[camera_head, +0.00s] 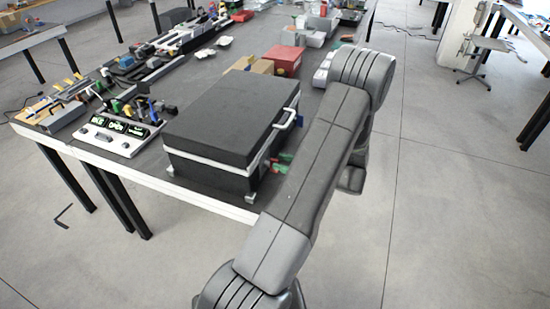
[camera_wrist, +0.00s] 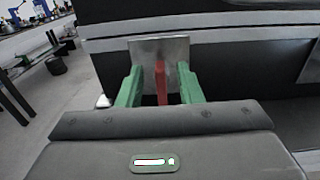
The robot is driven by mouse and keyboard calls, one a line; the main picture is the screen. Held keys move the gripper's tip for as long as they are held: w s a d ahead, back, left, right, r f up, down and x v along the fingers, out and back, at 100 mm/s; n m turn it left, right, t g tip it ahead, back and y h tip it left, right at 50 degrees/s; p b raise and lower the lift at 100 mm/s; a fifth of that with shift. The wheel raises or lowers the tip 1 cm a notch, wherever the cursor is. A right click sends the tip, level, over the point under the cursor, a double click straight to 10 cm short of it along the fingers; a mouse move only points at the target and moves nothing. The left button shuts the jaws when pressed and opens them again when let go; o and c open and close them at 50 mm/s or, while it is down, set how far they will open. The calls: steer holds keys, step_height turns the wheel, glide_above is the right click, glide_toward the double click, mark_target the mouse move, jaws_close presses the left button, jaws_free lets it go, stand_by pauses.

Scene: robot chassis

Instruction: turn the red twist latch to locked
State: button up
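The red twist latch (camera_wrist: 161,84) stands upright in front of a grey metal plate (camera_wrist: 147,48) on the side of a black case (camera_head: 232,111). My gripper (camera_wrist: 159,70) has two green fingers, one on each side of the latch. A gap shows between each finger and the latch, so my gripper is open around it. In the head view the green fingers of my gripper (camera_head: 281,163) show at the case's right side, partly behind my arm. The latch's base is hidden by the gripper body.
The case sits near the front corner of a dark table (camera_head: 190,184). A handle (camera_head: 286,119) sticks out from its right side. A control box with green displays (camera_head: 118,134) stands to its left. Red and brown boxes (camera_head: 284,58) stand behind it.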

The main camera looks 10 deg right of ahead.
mark_target(278, 161)
steer(key=shift+x, duration=1.6)
jaws_close()
